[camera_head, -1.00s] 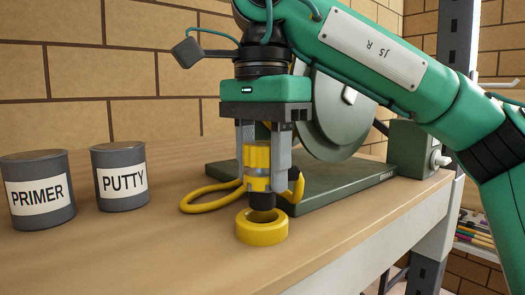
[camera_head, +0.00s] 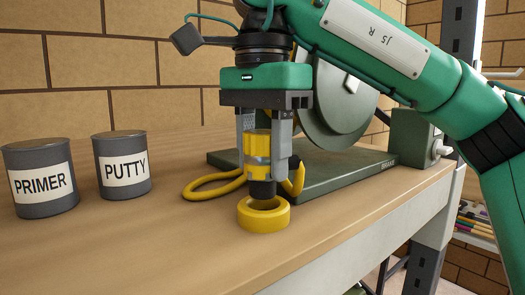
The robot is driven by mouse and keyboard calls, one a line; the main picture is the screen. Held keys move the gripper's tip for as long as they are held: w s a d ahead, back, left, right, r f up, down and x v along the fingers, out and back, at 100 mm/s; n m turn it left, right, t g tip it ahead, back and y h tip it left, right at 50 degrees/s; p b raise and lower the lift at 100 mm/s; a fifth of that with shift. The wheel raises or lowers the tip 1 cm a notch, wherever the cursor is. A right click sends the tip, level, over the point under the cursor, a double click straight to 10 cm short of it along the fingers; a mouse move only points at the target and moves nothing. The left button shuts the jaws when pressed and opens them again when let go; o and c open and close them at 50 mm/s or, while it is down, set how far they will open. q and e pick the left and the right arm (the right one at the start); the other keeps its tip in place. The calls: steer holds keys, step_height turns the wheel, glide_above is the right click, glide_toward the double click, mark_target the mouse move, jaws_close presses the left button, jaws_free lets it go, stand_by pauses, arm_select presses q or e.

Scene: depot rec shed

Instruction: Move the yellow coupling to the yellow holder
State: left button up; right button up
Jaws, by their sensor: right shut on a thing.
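My right gripper (camera_head: 265,172) points down with its fingers closed around the yellow coupling (camera_head: 257,146), which is upright with a grey band and a dark lower end. The yellow holder (camera_head: 263,219) is a thick ring lying on the wooden bench near its front edge. The coupling's dark end is at the ring's opening in the picture. I cannot tell whether it is just above the opening or slightly inside it. My left gripper is out of view.
A yellow loop (camera_head: 204,194) lies on the bench behind the holder. A machine with a large grey disc (camera_head: 341,107) on a green base (camera_head: 340,172) stands close behind. PRIMER (camera_head: 41,181) and PUTTY (camera_head: 124,170) cans stand left. The bench (camera_head: 150,245) is clear in front.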

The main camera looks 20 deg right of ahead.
mark_target(263, 175)
steer(key=shift+d+f+b, duration=0.1)
steer(key=shift+f+b, duration=0.7)
steer(key=shift+f, duration=0.7)
stand_by(0.3)
steer(key=o, duration=1.1)
steer(key=shift+c, duration=0.2)
steer(key=shift+r, duration=0.15)
step_height(263, 175, up, 11)
steer(key=shift+r+p, duration=0.15)
steer(key=shift+p, duration=0.65)
steer(key=shift+r, duration=1.15)
